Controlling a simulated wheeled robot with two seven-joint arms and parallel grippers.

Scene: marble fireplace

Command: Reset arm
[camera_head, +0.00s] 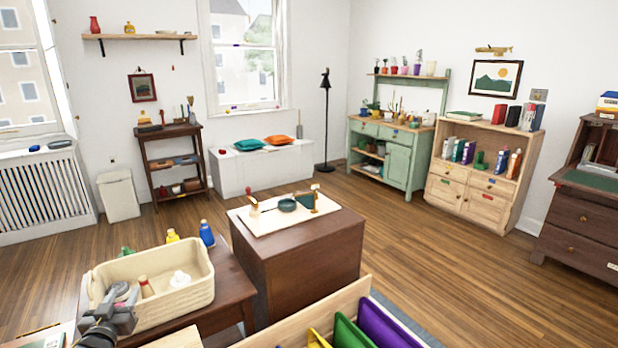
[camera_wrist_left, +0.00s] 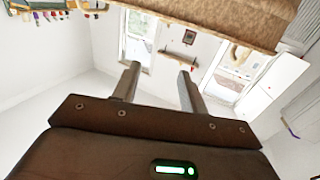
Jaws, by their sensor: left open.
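My left gripper (camera_head: 122,298) is at the bottom left of the head view, at the near left corner of a cream basket (camera_head: 190,299). In the left wrist view its two grey fingers (camera_wrist_left: 157,75) stand apart with nothing between them. A tan woven edge, likely the basket's rim (camera_wrist_left: 220,22), crosses the top of that view, which looks upside down. From the head view I cannot tell whether the gripper touches the basket. My right gripper is not in view.
The basket stands on a dark wooden table (camera_head: 228,288) and holds a red-and-cream bottle (camera_head: 146,287) and a white item (camera_head: 180,279). Yellow (camera_head: 172,236) and blue (camera_head: 207,233) bottles stand behind it. A brown cabinet (camera_head: 300,255) stands right of it. The wooden floor (camera_head: 450,280) is clear farther right.

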